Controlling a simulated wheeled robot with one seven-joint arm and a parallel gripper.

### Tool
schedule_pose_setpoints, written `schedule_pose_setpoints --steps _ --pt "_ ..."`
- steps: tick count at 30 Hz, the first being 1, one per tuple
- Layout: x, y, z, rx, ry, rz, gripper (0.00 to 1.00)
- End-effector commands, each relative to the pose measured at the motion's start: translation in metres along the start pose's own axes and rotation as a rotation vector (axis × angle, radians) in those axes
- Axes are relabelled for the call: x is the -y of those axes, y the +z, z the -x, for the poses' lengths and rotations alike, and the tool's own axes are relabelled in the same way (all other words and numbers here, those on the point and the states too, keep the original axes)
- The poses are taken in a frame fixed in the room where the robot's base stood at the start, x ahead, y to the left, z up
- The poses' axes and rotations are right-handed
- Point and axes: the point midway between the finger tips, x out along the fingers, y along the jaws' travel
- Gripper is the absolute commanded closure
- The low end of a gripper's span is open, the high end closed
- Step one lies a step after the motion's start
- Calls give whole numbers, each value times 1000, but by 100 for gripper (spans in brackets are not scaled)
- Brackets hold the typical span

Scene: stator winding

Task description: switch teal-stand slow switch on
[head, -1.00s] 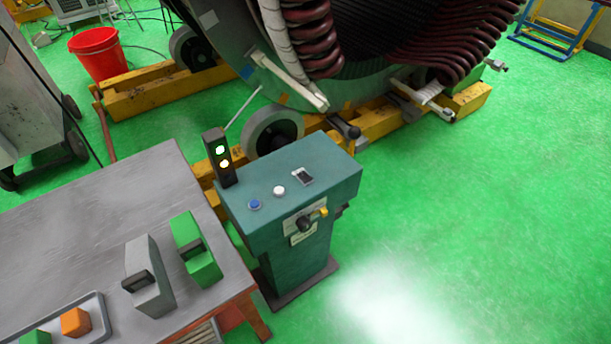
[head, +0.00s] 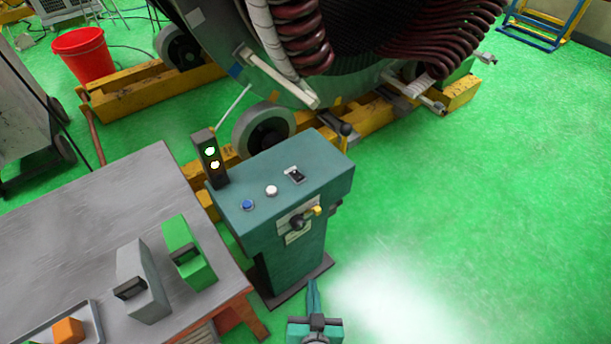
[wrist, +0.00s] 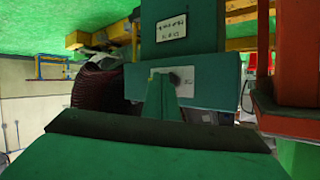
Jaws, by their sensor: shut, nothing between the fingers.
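The teal stand (head: 292,250) stands beside the grey table. Its top carries a blue button (head: 247,205), a white button (head: 271,190) and a small black-and-white switch (head: 294,175). Its front face has a black knob (head: 297,222), a yellow lever (head: 312,211) and pale label plates. I cannot read which control is marked slow, nor tell the switch's position. My gripper (head: 313,287) is shut and empty, low in front of the stand and apart from its controls. In the wrist view, its teal fingers (wrist: 164,90) point toward the stand (wrist: 210,90), whose label plate (wrist: 170,25) shows inverted.
A signal light (head: 211,160) with two lit lamps stands at the stand's back left corner. The grey table (head: 90,215) on the left holds green and grey boxes. The large stator (head: 290,75) on yellow beams is behind. Green floor (head: 460,220) is clear at right.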

Motion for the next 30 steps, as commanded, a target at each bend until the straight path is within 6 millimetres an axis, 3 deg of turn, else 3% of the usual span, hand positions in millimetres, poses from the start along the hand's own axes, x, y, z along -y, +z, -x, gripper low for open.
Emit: schedule_pose_setpoints --steps 6,15,24,30 --pt "-1 -28 -45 18 -63 -4 100" --pt "2 -78 -92 36 -182 27 100" --pt "3 -143 -121 36 -321 109 100" --pt "2 -190 -128 30 -419 193 100"
